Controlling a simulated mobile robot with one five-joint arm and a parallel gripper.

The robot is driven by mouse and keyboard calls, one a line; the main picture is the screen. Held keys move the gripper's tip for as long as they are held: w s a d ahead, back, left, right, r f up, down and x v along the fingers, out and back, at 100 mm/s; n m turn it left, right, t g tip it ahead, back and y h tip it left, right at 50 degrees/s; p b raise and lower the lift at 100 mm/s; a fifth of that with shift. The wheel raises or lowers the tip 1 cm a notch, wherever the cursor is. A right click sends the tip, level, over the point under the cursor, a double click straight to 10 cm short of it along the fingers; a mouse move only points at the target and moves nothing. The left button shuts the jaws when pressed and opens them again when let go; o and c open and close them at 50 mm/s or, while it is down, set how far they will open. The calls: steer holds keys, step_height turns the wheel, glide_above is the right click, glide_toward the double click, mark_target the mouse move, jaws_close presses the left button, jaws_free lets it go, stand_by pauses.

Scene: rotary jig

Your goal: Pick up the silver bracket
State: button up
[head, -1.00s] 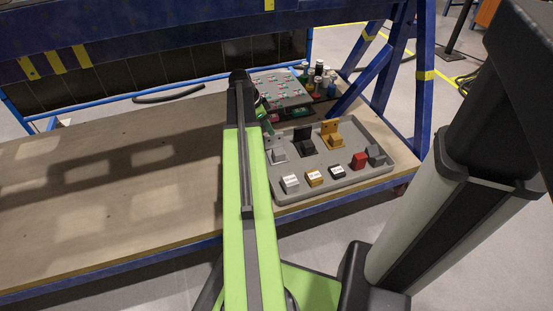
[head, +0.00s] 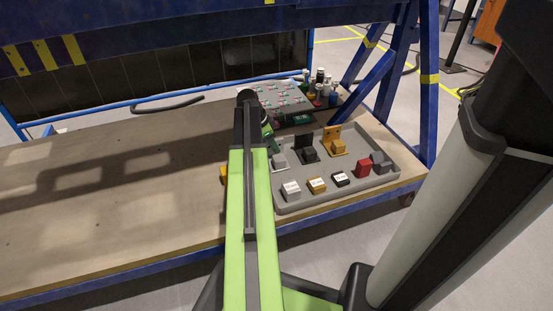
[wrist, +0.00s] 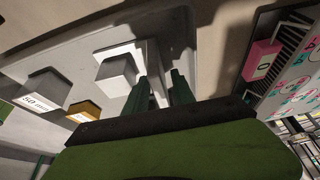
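The silver bracket (head: 279,159) stands at the left end of a grey tray (head: 300,204), partly hidden by my arm in the head view. In the wrist view the silver bracket (wrist: 116,74) shows a square block and a pale upright plate. My gripper (wrist: 160,76) has its two dark green fingers apart, with the plate's edge showing between them. I cannot tell whether either finger touches it. In the head view the fingers are mostly hidden by the arm.
A black bracket (head: 308,150) and a yellow bracket (head: 336,144) stand to the right of the silver one. Labelled blocks (head: 291,190) line the tray's front. A panel (head: 285,100) with coloured marks lies behind. The table's left side (head: 110,200) is bare.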

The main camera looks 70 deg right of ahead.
jaws_close()
stand_by(1.2)
